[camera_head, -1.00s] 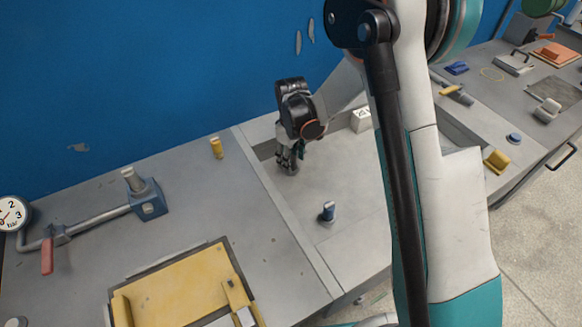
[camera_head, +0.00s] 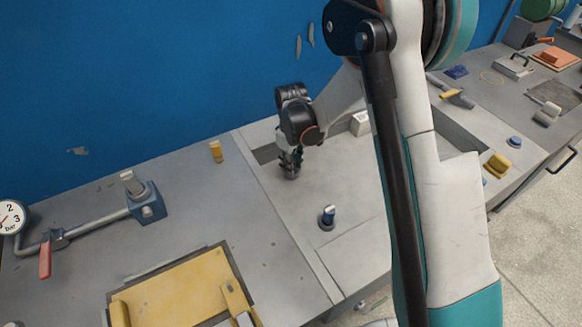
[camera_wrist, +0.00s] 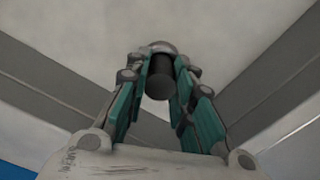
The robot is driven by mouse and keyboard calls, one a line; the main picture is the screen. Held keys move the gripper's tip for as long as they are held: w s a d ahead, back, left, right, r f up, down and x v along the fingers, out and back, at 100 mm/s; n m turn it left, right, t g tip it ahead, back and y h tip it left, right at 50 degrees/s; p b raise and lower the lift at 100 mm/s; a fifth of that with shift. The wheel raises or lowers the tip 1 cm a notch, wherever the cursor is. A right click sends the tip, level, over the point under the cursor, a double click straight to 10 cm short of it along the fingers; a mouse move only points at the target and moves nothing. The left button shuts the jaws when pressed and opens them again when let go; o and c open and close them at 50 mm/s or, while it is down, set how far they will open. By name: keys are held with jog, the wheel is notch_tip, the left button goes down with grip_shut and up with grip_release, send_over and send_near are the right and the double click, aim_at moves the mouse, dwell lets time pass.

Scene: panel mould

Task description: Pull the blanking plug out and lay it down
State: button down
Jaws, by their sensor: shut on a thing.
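The blanking plug appears to be the dark grey cylinder (camera_wrist: 160,80) between my fingers in the wrist view, with a paler rounded collar at its far end. In the head view its grey lower part (camera_head: 291,174) shows just under my gripper (camera_head: 290,161), at the pale grey panel (camera_head: 350,205). My gripper is shut on it, one teal-padded finger on each side. The fingers hide much of the plug in the head view, and I cannot tell whether it is still seated in the panel.
A yellow cylinder (camera_head: 216,151) stands on the bench to the left, near a blue clamp block (camera_head: 147,203) and a yellow tray (camera_head: 180,290). A white block (camera_head: 360,123) sits behind right. Bare bench lies left of the panel.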

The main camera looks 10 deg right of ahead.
jog(key=shift+r+p, duration=1.15)
jog(key=shift+r, duration=1.1)
jog(key=shift+r, duration=0.1)
jog(key=shift+r+p, duration=1.05)
jog(key=shift+r, duration=0.85)
